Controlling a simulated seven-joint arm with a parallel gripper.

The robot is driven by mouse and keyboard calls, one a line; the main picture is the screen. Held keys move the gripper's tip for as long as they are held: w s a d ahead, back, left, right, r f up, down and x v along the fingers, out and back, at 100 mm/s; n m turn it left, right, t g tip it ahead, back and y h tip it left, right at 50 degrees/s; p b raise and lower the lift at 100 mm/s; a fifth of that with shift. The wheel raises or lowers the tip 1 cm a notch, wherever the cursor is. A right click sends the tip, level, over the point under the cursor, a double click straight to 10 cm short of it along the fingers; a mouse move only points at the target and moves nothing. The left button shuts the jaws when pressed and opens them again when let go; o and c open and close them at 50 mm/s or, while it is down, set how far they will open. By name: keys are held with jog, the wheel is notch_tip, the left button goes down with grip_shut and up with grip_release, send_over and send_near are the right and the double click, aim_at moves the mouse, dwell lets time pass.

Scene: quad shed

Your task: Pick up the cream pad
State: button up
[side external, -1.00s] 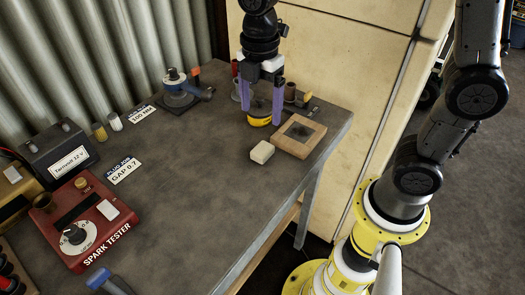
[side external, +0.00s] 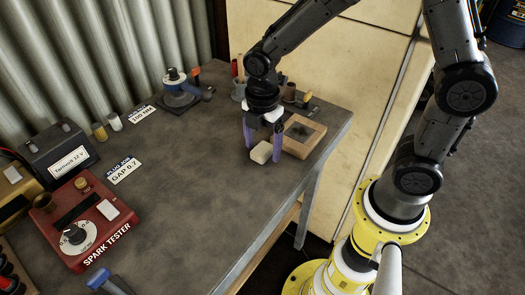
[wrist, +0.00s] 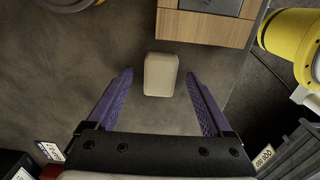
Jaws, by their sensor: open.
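The cream pad (side external: 261,152) is a small pale block lying on the grey bench top, next to the wooden tray. It also shows in the wrist view (wrist: 161,74), ahead of the fingertips and between their lines. My gripper (side external: 262,156) is open and empty, with its purple fingers pointing down near the pad. In the side view one finger is left of the pad and the other is at its right. In the wrist view my gripper (wrist: 160,74) has a finger on each side with clear gaps to the pad. I cannot tell the exact fingertip height.
A wooden tray (side external: 318,144) with a dark centre is close to the pad's right. Cups and small parts (side external: 289,92) stand behind it. The red spark tester (side external: 84,220) is at the left. The middle of the bench (side external: 190,180) is clear.

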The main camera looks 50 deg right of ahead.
aim_at(263, 149)
jog(key=shift+c, duration=0.3)
grip_shut()
jog(key=shift+r, duration=0.1)
jog(key=shift+r, duration=0.5)
notch_tip(263, 149, up, 2)
jog(key=shift+r, duration=0.25)
jog(key=s+d+r, duration=0.2)
jog(key=s+r, duration=0.7)
jog(key=s, duration=0.4)
jog(key=shift+s+d+r, duration=0.2)
jog(key=shift+s+d, duration=0.2)
